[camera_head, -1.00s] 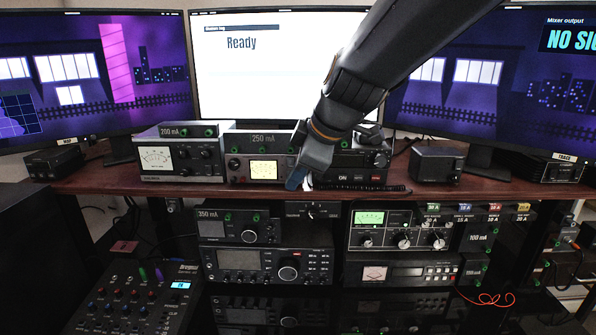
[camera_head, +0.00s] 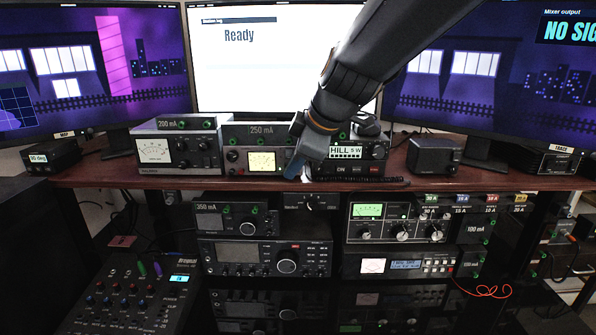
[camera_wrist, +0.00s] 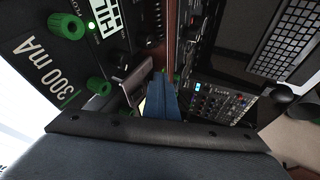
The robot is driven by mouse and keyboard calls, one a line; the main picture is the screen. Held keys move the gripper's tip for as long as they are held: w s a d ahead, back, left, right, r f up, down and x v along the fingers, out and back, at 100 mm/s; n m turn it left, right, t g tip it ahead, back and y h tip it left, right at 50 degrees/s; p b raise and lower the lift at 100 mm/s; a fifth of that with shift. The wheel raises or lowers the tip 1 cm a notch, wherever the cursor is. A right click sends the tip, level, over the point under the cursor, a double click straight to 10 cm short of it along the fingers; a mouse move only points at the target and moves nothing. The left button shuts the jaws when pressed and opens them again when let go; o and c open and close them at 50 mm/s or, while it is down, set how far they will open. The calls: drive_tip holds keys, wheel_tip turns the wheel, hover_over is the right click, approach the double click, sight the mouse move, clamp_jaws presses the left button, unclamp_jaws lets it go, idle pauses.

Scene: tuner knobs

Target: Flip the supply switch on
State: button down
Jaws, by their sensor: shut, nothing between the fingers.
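My gripper (camera_head: 293,172) is shut and empty, its blue fingertips low in front of the upper shelf's middle units. In the wrist view the shut fingers (camera_wrist: 163,98) point down past a black unit's front. That black unit (camera_head: 346,153) shows a lit "HILL 5 W" display and an "ON" label. A grey lever-like part (camera_wrist: 132,82) stands out beside the fingers; I cannot tell whether they touch. No label reading supply is legible, and my gripper hides part of the unit's left end, so I cannot identify the supply switch for certain.
A 250 mA meter unit (camera_head: 262,161) stands just left of my gripper, and a 200 mA unit (camera_head: 178,149) farther left. The shelf (camera_head: 460,181) has a narrow front edge. A small panel (camera_head: 311,201) hangs beneath it. Green terminals (camera_wrist: 98,86) project near my fingers.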

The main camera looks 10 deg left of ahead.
drive_tip(key=shift+r+p, duration=0.3)
drive_tip(key=shift+r, duration=0.55)
drive_tip(key=shift+s+d, duration=0.1)
drive_tip(key=s+d+r+b, duration=0.2)
drive_tip(key=s+d+r, duration=0.2)
drive_tip(key=s+r, duration=0.4)
drive_tip(key=shift+d+r, duration=0.15)
drive_tip(key=shift+r, duration=0.2)
drive_tip(key=shift+f, duration=0.15)
drive_tip(key=shift+s+f+p, duration=0.1)
drive_tip(key=shift+f+p, duration=0.5)
drive_tip(key=shift+p, duration=0.2)
